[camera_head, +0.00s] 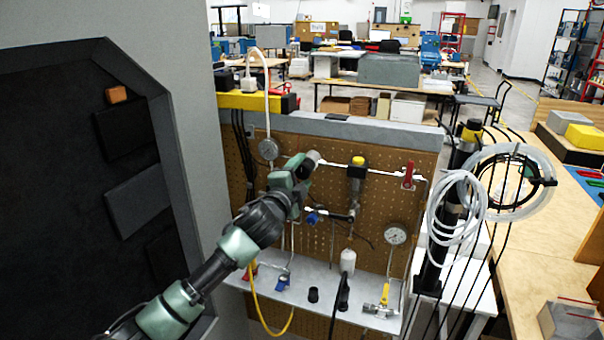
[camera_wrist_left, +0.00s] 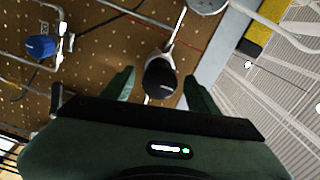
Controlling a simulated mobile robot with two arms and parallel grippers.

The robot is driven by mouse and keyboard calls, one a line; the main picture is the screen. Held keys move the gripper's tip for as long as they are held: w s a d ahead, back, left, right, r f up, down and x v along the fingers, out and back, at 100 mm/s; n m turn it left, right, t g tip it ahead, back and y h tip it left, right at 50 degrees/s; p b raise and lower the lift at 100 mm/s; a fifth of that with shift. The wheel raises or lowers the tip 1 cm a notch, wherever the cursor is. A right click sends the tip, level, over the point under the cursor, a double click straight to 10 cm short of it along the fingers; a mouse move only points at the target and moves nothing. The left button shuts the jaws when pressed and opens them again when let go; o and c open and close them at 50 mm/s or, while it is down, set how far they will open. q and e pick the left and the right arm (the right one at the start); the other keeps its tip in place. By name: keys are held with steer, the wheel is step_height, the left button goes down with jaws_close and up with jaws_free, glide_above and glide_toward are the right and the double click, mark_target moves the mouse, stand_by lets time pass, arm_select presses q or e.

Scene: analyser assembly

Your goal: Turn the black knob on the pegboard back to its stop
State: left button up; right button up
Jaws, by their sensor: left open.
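The black knob (camera_wrist_left: 160,80) is a round dark cap on a pale pipe fitting on the brown pegboard (camera_wrist_left: 110,45). In the left wrist view it sits between my left gripper's two fingers (camera_wrist_left: 160,88). The fingers are open, with a gap showing on each side of the knob. In the head view my left gripper (camera_head: 307,168) reaches up to the upper middle of the pegboard (camera_head: 390,205). It covers most of the knob there, so the knob's turn position cannot be told. My right gripper is in neither view.
A blue knob (camera_head: 312,218) sits just below the gripper. A yellow-topped valve (camera_head: 357,168) and a red handle (camera_head: 408,175) are to the right. Gauges (camera_head: 268,149) (camera_head: 396,235) flank the pipework. A metal shelf (camera_head: 325,280) juts out below, and coiled white tubing (camera_head: 455,205) hangs right.

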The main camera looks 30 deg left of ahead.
arm_select(q)
steer(key=b+v, duration=0.2)
steer(key=v, duration=0.5)
steer(key=shift+s, duration=0.2)
steer(key=shift+d, duration=0.1)
